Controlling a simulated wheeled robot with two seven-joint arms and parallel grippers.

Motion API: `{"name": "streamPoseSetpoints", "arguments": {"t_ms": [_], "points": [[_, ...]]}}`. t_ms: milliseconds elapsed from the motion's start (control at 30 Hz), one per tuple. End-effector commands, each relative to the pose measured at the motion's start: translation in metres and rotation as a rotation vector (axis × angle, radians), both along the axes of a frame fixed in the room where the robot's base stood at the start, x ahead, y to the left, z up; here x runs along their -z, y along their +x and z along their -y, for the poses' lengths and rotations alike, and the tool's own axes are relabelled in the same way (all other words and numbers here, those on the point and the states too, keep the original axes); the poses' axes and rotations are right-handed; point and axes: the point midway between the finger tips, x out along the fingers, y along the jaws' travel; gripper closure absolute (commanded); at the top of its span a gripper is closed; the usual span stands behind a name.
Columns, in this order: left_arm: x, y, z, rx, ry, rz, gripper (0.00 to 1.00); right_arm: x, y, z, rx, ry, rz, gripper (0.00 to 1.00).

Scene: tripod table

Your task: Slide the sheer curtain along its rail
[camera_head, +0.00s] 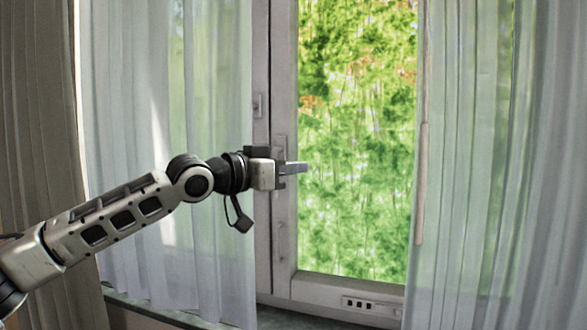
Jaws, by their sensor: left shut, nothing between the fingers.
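A sheer white curtain hangs in two panels in front of the window. The left panel (215,90) hangs behind my left arm, and its right edge is near the window's middle frame. The right panel (480,150) covers the right side, with a thin pale wand (421,185) hanging along its left edge. My left gripper (304,168) is shut and empty, in front of the bare pane between the panels. It points right and is apart from the right panel. The rail is out of view above. My right gripper is not in view.
The window frame (283,100) with handles stands behind my left gripper. A heavier taupe curtain (45,110) hangs at the far left. A sill (165,312) runs below. Green foliage shows through the uncovered pane (355,130).

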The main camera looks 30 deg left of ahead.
Motion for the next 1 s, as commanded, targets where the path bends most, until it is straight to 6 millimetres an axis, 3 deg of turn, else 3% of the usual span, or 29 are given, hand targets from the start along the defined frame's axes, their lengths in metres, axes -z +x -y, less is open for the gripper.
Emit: {"name": "streamPoseSetpoints", "arguments": {"t_ms": [967,1000], "points": [[0.0,-0.0001,-0.0001,0.0,0.0,0.0,1.0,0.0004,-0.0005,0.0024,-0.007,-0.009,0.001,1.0],[0.0,-0.0001,-0.0001,0.0,0.0,0.0,0.94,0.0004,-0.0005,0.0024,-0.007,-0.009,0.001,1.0]]}}
